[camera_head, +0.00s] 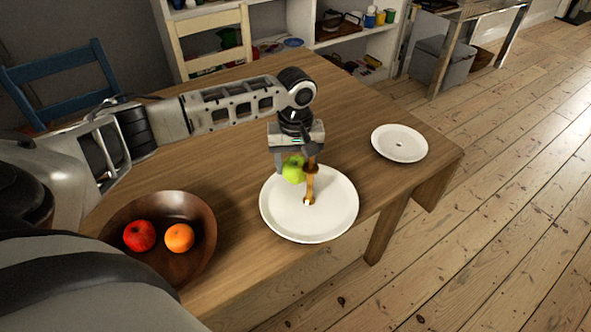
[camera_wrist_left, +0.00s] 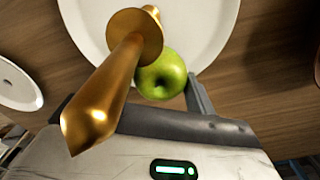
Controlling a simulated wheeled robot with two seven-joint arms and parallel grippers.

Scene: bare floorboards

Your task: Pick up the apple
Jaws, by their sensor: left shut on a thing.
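A green apple (camera_head: 293,170) is between the fingers of my left gripper (camera_head: 296,168), which is shut on it above the large white plate (camera_head: 335,215). In the left wrist view the apple (camera_wrist_left: 163,76) shows beside the gripper's finger (camera_wrist_left: 198,98), partly behind a gold object. That gold object (camera_head: 309,188), long with a round disc, is upright over the plate, right beside the apple; it also shows large in the wrist view (camera_wrist_left: 110,85). I cannot tell if it touches the gripper. The other finger is hidden behind it in the wrist view. My right gripper is not in view.
A brown bowl (camera_head: 195,240) holds a red fruit (camera_head: 139,236) and an orange (camera_head: 180,238) at the table's left. A smaller white plate (camera_head: 400,139) lies at the right end of the wooden table (camera_head: 345,120). Chairs (camera_head: 62,85) and shelves (camera_head: 345,40) stand behind.

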